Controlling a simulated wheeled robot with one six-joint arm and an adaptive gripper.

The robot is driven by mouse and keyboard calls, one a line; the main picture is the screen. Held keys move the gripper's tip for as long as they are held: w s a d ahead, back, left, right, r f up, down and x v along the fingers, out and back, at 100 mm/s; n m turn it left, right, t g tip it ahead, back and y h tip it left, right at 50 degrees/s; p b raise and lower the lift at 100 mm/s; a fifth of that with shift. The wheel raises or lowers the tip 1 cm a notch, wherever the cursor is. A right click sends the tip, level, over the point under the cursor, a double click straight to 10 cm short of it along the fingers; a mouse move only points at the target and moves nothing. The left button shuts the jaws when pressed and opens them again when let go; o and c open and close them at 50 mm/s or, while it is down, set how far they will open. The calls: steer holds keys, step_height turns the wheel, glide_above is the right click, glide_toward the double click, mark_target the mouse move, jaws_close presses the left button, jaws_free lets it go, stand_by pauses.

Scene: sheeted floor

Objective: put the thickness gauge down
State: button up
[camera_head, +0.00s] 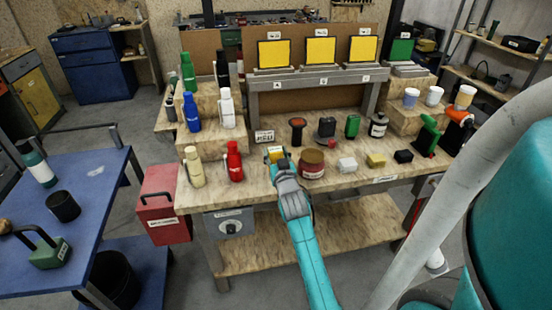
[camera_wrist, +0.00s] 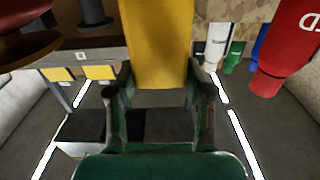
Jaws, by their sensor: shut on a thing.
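My gripper (camera_head: 279,160) is over the front edge of the wooden workbench (camera_head: 250,188), between the red bottle and the brown jar. It is shut on a yellow thing, taken to be the thickness gauge (camera_head: 275,154). In the wrist view the thickness gauge (camera_wrist: 157,42) is a flat yellow block standing out between the two fingers of my gripper (camera_wrist: 160,88). Its far end runs out of that picture. I cannot tell whether it touches the bench top.
The red bottle (camera_head: 234,161) stands close left, with a cream bottle (camera_head: 194,167) beyond it. The brown jar (camera_head: 312,163) stands close right, then a white block (camera_head: 347,164) and a yellow block (camera_head: 376,160). A small label stand (camera_head: 264,136) is behind. Free bench room is narrow.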

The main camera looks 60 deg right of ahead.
steer(key=shift+f, duration=0.75)
steer(key=o, duration=1.3)
steer(key=shift+c, duration=0.2)
steer(key=shift+f, duration=0.1)
